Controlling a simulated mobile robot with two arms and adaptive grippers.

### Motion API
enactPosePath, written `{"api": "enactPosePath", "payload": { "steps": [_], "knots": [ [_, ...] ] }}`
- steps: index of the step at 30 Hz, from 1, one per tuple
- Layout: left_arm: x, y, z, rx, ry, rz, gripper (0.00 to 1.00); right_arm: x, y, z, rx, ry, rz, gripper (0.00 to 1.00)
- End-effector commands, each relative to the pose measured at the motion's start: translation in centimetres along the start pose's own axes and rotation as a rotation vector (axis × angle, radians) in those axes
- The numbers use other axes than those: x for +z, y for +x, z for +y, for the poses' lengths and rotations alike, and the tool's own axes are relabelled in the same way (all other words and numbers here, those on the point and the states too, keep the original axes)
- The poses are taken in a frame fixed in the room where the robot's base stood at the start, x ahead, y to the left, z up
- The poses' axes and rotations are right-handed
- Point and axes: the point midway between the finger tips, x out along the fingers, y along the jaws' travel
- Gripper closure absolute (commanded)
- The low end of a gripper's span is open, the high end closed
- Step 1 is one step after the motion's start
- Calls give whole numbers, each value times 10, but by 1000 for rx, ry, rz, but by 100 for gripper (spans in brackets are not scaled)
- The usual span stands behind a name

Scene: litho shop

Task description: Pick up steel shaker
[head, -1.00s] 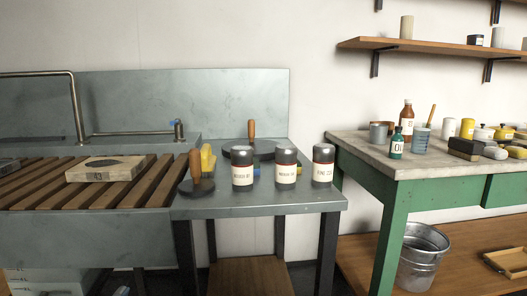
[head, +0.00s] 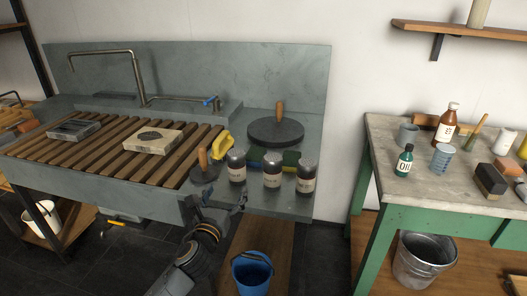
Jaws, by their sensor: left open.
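Three steel shakers with dark bodies, perforated grey tops and pale labels stand upright in a row on the grey side ledge of the sink: a left one (head: 237,167), a middle one (head: 272,171) and a right one (head: 306,173). I cannot read their labels now. My left gripper (head: 226,208) is open and empty, at the front edge of the ledge, below and in front of the left shaker, apart from it. My right gripper is not in view.
A wooden-handled black disc (head: 204,172) and a yellow-handled tool (head: 223,146) stand left of the shakers. A larger black disc (head: 276,131) lies behind them. A blue bucket (head: 252,272) is below. A green-legged table (head: 390,160) stands to the right.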

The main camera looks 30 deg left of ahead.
Motion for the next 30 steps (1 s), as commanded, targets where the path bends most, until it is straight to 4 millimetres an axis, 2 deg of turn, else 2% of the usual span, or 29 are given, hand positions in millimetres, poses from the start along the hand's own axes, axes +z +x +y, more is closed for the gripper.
{"api": "enactPosePath", "payload": {
  "steps": [2, 5, 15, 23, 30],
  "knots": [
    [7, 4, 8, 28, 54, 3, 17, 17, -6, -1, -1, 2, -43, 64],
    [6, 13, 12, 39, 75, 3, 17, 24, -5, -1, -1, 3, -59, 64],
    [5, 75, 13, 36, 70, 2, 17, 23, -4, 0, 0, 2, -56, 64],
    [5, 94, 12, 34, 68, 3, 17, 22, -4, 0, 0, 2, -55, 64],
    [5, 127, 9, 35, 66, 4, 17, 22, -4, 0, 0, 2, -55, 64]
  ]
}}
